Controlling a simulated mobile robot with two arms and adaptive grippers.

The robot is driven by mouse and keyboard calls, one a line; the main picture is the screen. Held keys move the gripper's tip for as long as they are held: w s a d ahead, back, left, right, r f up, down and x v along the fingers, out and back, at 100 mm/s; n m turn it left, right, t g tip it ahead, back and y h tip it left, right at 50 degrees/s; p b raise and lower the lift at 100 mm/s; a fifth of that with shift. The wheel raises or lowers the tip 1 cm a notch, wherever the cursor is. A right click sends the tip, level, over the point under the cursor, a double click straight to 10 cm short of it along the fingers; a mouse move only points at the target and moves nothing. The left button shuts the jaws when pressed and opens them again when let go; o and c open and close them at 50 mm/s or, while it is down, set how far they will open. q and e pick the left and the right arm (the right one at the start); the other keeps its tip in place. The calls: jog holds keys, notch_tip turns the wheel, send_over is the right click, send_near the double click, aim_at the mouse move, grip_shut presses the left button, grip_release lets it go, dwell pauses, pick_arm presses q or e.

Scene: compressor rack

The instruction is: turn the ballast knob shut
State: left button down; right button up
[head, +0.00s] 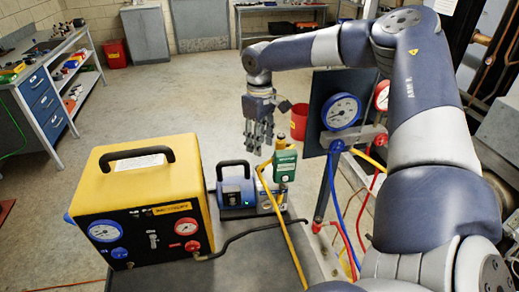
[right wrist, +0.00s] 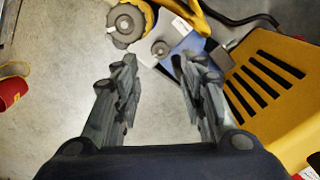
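A grey ridged knob (right wrist: 127,22) with a white mark sits on a yellow fitting at the top of the right wrist view; it looks like the ballast knob. A smaller round grey part (right wrist: 160,48) sits beside the blue pump (right wrist: 185,42). The pump (head: 236,190) has a black handle in the head view. My right gripper (head: 258,148) is open and empty, fingers pointing down, above and behind the pump. Its fingertips (right wrist: 160,66) are apart from the knob. My left gripper is out of view.
The yellow machine (head: 130,187) stands left of the pump. The blue dial gauge (head: 341,111) and hoses stand right. A red bin (right wrist: 11,86) is on the floor; open floor lies behind.

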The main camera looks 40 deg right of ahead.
aim_at(260, 167)
jog(key=shift+f+b, duration=0.3)
jog(key=shift+f, duration=0.25)
jog(key=f+b, duration=0.4)
jog(key=f, duration=0.1)
jog(key=s+f+b, duration=0.1)
jog(key=f+b, duration=0.1)
jog(key=shift+s+a+f, duration=0.1)
jog(key=shift+a+f, duration=0.1)
jog(key=shift+f, duration=0.05)
jog(key=shift+w+n+p, duration=0.3)
jog(key=shift+w+n, duration=0.1)
jog(key=shift+w+d+f+n, duration=0.2)
jog(key=shift+w+d+n, duration=0.05)
jog(key=shift+n, duration=1.05)
jog(key=shift+s+a+r+n, duration=0.1)
jog(key=shift+a+r+n, duration=0.05)
jog(key=shift+n, duration=1.05)
jog(key=n, duration=0.3)
jog(key=shift+n, duration=0.4)
